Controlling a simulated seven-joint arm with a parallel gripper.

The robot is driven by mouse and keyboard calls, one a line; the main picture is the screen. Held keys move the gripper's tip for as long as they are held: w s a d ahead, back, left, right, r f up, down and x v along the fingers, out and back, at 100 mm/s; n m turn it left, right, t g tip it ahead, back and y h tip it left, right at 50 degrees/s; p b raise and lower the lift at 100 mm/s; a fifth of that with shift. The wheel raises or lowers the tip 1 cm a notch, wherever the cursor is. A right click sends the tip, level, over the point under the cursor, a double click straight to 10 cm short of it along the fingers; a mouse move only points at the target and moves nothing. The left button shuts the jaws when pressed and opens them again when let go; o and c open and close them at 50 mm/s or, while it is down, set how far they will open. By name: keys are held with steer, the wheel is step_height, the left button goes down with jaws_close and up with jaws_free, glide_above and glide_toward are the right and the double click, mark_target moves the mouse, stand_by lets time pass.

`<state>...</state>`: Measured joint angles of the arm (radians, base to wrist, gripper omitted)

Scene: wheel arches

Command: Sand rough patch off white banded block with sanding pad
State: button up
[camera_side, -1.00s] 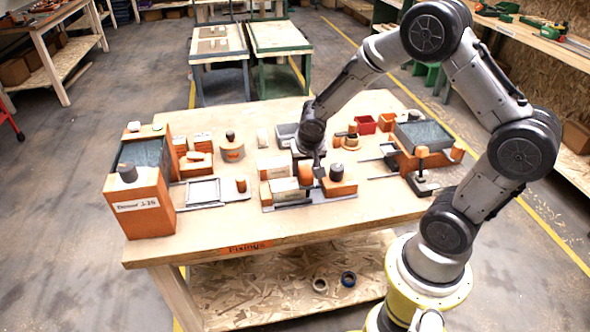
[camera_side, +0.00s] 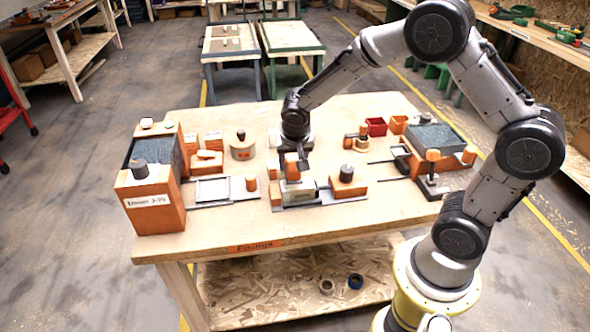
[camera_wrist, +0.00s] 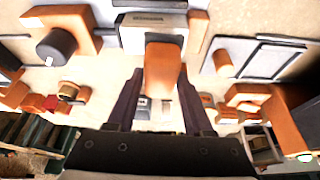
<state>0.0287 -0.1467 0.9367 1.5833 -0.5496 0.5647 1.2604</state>
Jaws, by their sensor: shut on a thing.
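The white block (camera_side: 298,192) sits on a grey plate near the front middle of the table. In the wrist view the white block (camera_wrist: 150,36) shows at the top, with a dark band or label across it. My gripper (camera_side: 297,165) is low over the block. Its fingers, seen in the wrist view (camera_wrist: 160,92), are shut on an orange piece (camera_wrist: 163,68), seemingly the sanding pad. The pad (camera_side: 292,168) overlaps the block in both views; I cannot tell whether they touch. The rough patch cannot be made out.
An orange block with a dark knob (camera_side: 346,176) stands close right of the white block. An orange cylinder (camera_side: 251,184) and a framed tray (camera_side: 212,190) are to the left. A large orange box (camera_side: 154,203) stands at the left edge. The front strip of table is clear.

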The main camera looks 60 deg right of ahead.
steer(key=shift+r, duration=2.5)
steer(key=shift+w, duration=0.1)
